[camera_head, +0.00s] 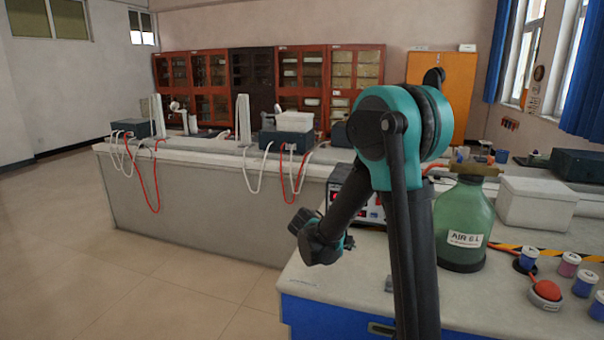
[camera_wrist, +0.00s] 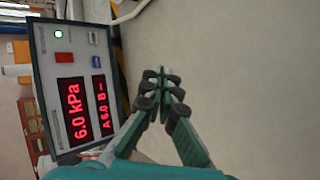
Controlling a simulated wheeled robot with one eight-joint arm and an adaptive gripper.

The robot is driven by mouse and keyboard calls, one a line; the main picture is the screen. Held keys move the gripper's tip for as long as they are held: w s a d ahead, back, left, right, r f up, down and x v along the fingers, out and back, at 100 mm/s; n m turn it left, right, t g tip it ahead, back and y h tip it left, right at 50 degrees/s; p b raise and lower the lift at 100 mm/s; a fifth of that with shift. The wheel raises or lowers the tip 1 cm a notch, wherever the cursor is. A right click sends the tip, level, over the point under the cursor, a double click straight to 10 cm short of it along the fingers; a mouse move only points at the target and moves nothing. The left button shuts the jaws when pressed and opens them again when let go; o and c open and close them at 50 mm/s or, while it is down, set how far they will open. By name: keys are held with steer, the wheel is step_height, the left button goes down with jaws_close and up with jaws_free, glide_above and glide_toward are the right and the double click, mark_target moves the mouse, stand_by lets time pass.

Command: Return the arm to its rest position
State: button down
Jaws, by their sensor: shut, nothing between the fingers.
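My gripper (camera_wrist: 162,80) is shut and empty in the wrist view, its green and dark fingers meeting at the tips over a plain pale surface. In the head view my arm is bent: it rises to a teal elbow, and the forearm slopes down and left to the wrist end near the front left corner of the near bench (camera_head: 345,290). The fingers are too small to make out there. Nothing hangs from the hand.
A meter box (camera_wrist: 75,85) reading 6.0 kPa stands close to my gripper's left in the wrist view. On the near bench are a green bottle (camera_head: 462,215), a white box (camera_head: 537,203), a red button (camera_head: 546,290) and small jars (camera_head: 584,284). Open floor lies left.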

steer(key=s+d, duration=0.1)
steer(key=s, duration=0.1)
steer(key=s+d+m+y, duration=0.1)
steer(key=s+d, duration=0.1)
steer(key=s, duration=0.1)
steer(key=s+d+f+m+g+y, duration=0.1)
steer(key=s, duration=0.2)
steer(key=shift+d, duration=0.15)
steer(key=s, duration=0.2)
steer(key=s+m+y, duration=0.1)
steer(key=s+d+f+m+g+y, duration=0.1)
steer(key=s, duration=0.1)
steer(key=shift+s+d, duration=0.1)
steer(key=shift+s, duration=0.25)
steer(key=s+a+f+m+y, duration=0.2)
steer(key=s+f+m+y, duration=0.1)
steer(key=s, duration=0.9)
steer(key=shift+s+a+m+y, duration=0.2)
steer(key=shift+s+m+y, duration=0.1)
steer(key=shift+m+y, duration=0.35)
